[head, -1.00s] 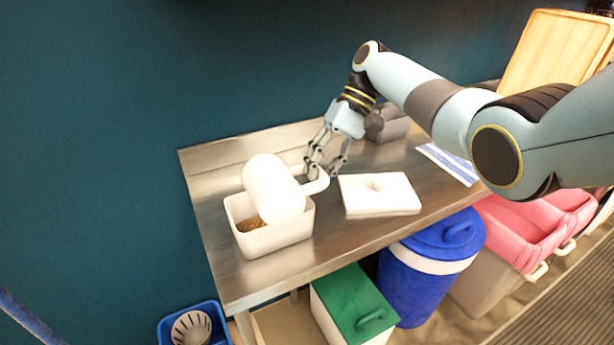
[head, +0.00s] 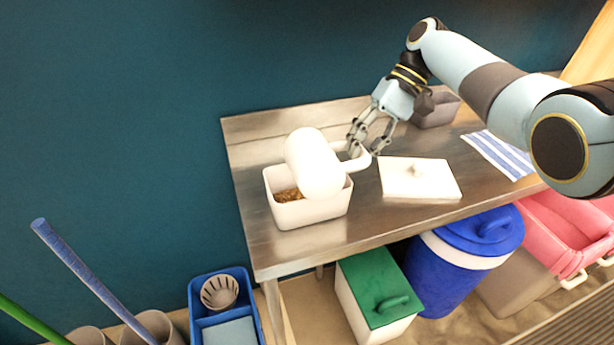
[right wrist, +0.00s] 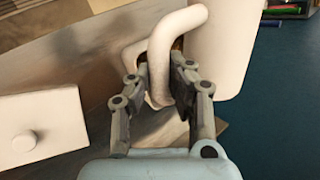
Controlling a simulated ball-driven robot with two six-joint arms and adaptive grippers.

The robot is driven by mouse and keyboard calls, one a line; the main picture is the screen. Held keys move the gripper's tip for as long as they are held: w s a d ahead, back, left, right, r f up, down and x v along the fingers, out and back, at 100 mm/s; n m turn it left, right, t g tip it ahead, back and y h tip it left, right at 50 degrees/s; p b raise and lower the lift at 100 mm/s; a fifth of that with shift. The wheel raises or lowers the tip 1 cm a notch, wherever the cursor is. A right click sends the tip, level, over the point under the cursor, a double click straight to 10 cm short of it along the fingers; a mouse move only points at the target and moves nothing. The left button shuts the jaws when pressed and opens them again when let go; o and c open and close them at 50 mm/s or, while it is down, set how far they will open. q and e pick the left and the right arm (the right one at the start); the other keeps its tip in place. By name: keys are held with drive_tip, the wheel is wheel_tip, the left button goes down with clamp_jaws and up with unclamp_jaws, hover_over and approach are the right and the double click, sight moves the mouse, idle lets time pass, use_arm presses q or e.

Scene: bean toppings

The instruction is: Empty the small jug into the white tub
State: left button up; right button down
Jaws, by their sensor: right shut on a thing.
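Brown beans (head: 289,195) lie in the tub, partly hidden by the jug. My right gripper (head: 366,150) is shut on the jug's handle, to the right of the jug. In the right wrist view the handle (right wrist: 176,50) runs between the fingers of my right gripper (right wrist: 168,82), and the jug's body (right wrist: 222,45) is behind it. The jug's mouth is hidden from view. My left gripper is not in view.
A white lid (head: 420,180) lies on the steel table (head: 370,215) right of the tub. A grey container (head: 437,110) and a striped cloth (head: 500,153) are farther right. Blue, green-lidded and pink bins stand below. The wall is close behind the table.

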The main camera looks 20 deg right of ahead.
drive_tip(key=shift+m+g+b, duration=0.3)
drive_tip(key=shift+g+b, duration=0.4)
drive_tip(key=shift+b, duration=0.45)
idle(0.4)
